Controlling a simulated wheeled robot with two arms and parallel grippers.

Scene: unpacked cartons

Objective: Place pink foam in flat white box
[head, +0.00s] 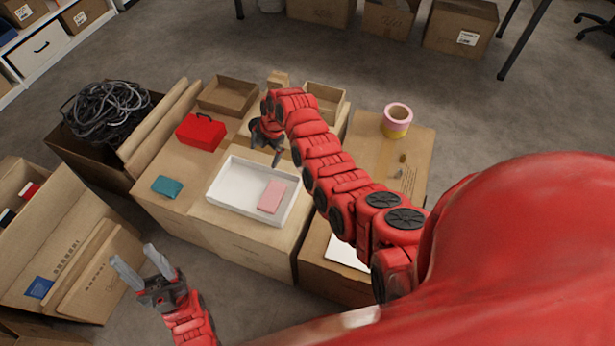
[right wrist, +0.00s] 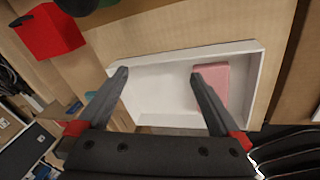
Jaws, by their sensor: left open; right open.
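The flat white box (head: 225,196) sits open on a large carton in the middle of the head view. The pink foam (head: 272,196) lies flat inside it, toward its right end. In the right wrist view the foam (right wrist: 214,84) lies in the white box (right wrist: 150,93), partly behind one finger. My right gripper (head: 277,157) is open and empty above the box's far side; its fingers (right wrist: 158,74) spread over the box in the wrist view. My left gripper (head: 134,262) is open and empty, low at the front left, apart from the cartons.
A red case (head: 201,131) and a teal item (head: 167,187) lie on the cartons left of the box. Tape rolls (head: 397,119) stand on the right carton. A carton of cables (head: 108,112) is at left. Small open trays (head: 228,94) stand behind.

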